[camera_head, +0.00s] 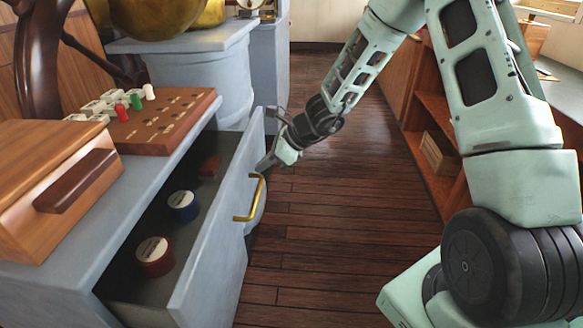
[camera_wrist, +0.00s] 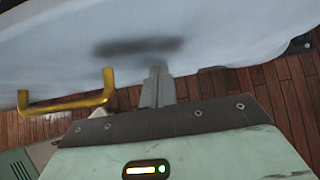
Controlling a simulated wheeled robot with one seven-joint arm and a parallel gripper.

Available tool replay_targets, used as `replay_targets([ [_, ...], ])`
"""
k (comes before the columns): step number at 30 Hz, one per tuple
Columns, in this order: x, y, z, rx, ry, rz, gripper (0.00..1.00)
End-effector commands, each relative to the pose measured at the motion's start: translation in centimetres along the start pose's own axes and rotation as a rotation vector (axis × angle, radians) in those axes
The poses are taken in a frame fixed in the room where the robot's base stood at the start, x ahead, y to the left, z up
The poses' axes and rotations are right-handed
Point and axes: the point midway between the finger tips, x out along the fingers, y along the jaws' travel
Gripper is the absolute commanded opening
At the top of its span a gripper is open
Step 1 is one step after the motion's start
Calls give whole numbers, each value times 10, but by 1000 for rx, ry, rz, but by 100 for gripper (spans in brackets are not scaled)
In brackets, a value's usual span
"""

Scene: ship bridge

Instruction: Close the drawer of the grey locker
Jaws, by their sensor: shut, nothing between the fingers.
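The grey locker (camera_head: 60,222) stands at the left, and its drawer (camera_head: 218,235) is pulled well open. The drawer's brass handle (camera_head: 251,203) is on the outer face of its front panel. My gripper (camera_head: 264,163) is shut and empty, at the outer face of the drawer front, beyond the handle's far end. In the wrist view my closed fingers (camera_wrist: 158,85) point at the pale drawer front (camera_wrist: 220,35), with the brass handle (camera_wrist: 70,103) to their left. I cannot tell whether the fingertips touch the panel.
Inside the drawer are a blue-topped roll (camera_head: 184,206), a red one (camera_head: 155,256) and a small red block (camera_head: 210,166). A wooden box (camera_head: 50,170) and a peg board (camera_head: 150,122) sit on the locker top. Wooden shelving (camera_head: 435,110) stands right; the plank floor (camera_head: 320,220) between is clear.

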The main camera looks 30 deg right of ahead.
Motion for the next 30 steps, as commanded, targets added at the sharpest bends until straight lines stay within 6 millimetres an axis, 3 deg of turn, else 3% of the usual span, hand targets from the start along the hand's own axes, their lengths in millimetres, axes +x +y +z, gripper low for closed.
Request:
replay_targets([
  [6, 40, 1, 42, -4, -1, 3, 0],
  [13, 70, 1, 73, -3, 0, 2, 0],
  [21, 88, 0, 89, -1, 0, 0, 0],
  [30, 93, 1, 94, -3, -4, 3, 0],
])
